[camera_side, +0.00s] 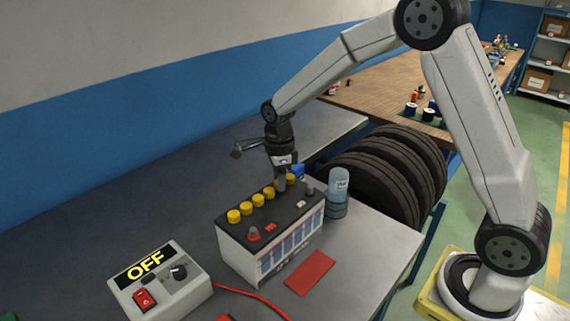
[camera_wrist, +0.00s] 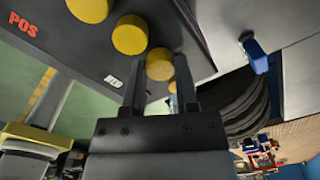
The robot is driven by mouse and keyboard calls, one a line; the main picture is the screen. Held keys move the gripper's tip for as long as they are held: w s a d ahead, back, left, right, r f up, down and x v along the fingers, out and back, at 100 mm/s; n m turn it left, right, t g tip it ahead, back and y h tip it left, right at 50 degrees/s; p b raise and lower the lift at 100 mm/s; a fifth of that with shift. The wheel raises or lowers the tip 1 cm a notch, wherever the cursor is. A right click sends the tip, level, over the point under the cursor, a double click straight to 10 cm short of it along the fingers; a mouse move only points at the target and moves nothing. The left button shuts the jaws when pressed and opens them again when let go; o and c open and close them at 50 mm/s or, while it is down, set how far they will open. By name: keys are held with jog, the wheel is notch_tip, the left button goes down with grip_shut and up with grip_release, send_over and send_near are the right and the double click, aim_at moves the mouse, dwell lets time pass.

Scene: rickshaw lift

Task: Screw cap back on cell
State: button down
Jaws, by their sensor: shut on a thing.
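In the wrist view my gripper (camera_wrist: 160,70) is shut on a yellow cap (camera_wrist: 159,65), in line with the others. Another yellow cap (camera_side: 290,179) shows just past the fingers. The fingers hide most of the held cap in the side view, and I cannot tell whether it is seated on its cell.
A red mat (camera_side: 310,272) lies in front. A control box (camera_side: 160,284) reading OFF and a red cable (camera_side: 252,297) are front left. Tyres (camera_side: 375,180) stand behind.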

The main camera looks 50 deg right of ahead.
jog(key=c, duration=0.7)
grip_release()
jog(key=shift+c, duration=0.2)
jog(key=shift+n, duration=0.3)
jog(key=n, duration=0.5)
jog(key=shift+n, duration=0.4)
jog(key=n, duration=0.6)
grip_shut()
